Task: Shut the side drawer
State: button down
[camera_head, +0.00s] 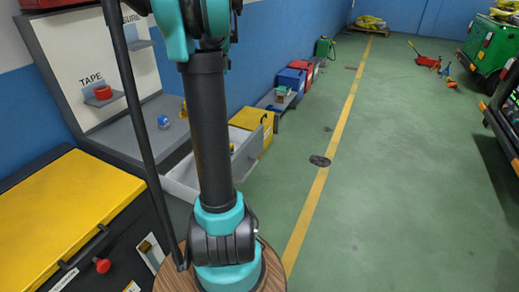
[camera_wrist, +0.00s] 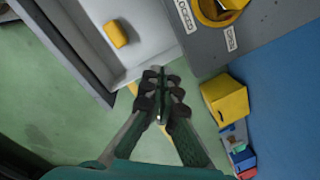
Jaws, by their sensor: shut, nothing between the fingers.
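The side drawer (camera_head: 248,156) stands pulled out from the grey bench in the head view. My arm crosses in front of part of it. In the wrist view the open drawer (camera_wrist: 150,52) fills the upper left, with its pale inside and grey front panel showing. A yellow object (camera_wrist: 115,33) lies inside it. My gripper (camera_wrist: 162,78) is shut and empty, with its fingertips by the drawer's near rim in the picture. I cannot tell whether they touch it. My gripper is not clearly seen in the head view.
The grey bench (camera_head: 150,128) carries a blue tape roll (camera_head: 163,122). A yellow-topped cabinet (camera_head: 70,205) stands at the left. A yellow box (camera_head: 266,122) and several bins line the blue wall. The green floor (camera_head: 390,170) at the right is mostly clear.

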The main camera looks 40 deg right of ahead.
aim_at(259, 148)
jog(key=s+d+f+m, duration=0.2)
jog(key=s, duration=0.2)
jog(key=s+d+f+m, duration=0.1)
jog(key=s+d, duration=0.1)
jog(key=s, duration=0.3)
jog(key=s+d+f+m+t+y, duration=0.1)
jog(key=s+d+f+m, duration=0.1)
jog(key=s, duration=0.3)
jog(key=shift+d+f+m, duration=0.3)
jog(key=shift+d+f, duration=0.05)
jog(key=shift+d, duration=0.25)
jog(key=s+d+f+m+t, duration=0.1)
jog(key=s+f+m, duration=0.3)
jog(key=s, duration=0.7)
jog(key=shift+t, duration=0.3)
jog(key=shift+w+a+f, duration=0.45)
jog(key=shift+w+f, duration=0.7)
jog(key=shift+f, duration=0.35)
jog(key=shift+w+a+f, duration=0.45)
jog(key=shift+w+f, duration=0.75)
jog(key=shift+f, duration=0.3)
jog(key=shift+w+a+f, duration=0.45)
jog(key=shift+w+f, duration=0.7)
jog(key=shift+f, duration=0.35)
jog(key=shift+w+y, duration=0.1)
jog(key=shift+y, duration=0.2)
